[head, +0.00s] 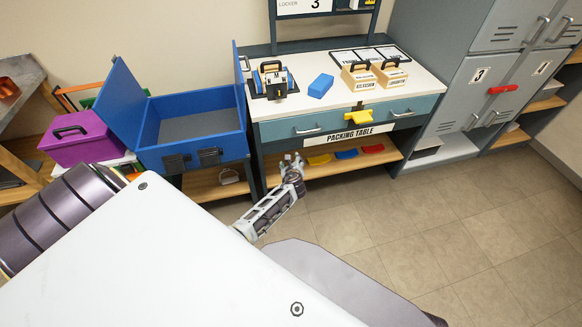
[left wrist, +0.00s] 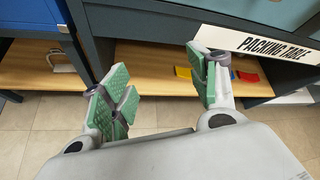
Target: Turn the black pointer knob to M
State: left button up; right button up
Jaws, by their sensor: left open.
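A small device (head: 271,81) stands on the left part of the packing table top in the head view. It has a dark base, blue sides, a black handle-like top and a pale face with small letters, one of which looks like M. The black pointer knob appears to be on this face, but it is too small for me to tell where it points. My left gripper (head: 291,163) is below and in front of the table's drawer, well apart from the device. In the left wrist view its green-padded fingers (left wrist: 163,85) are spread and empty. My right gripper is not in view.
An open blue box (head: 190,118) stands left, grey lockers (head: 465,95) right. The floor is clear.

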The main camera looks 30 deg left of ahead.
pick_arm(q)
jog(key=shift+s+d+f+n+h, duration=0.2)
jog(key=shift+s+f, duration=0.15)
jog(key=shift+f, duration=0.15)
jog(key=shift+s+d+f+n+h, duration=0.15)
jog(key=shift+s+f, duration=0.15)
jog(key=shift+f, duration=0.2)
jog(key=shift+n, duration=0.25)
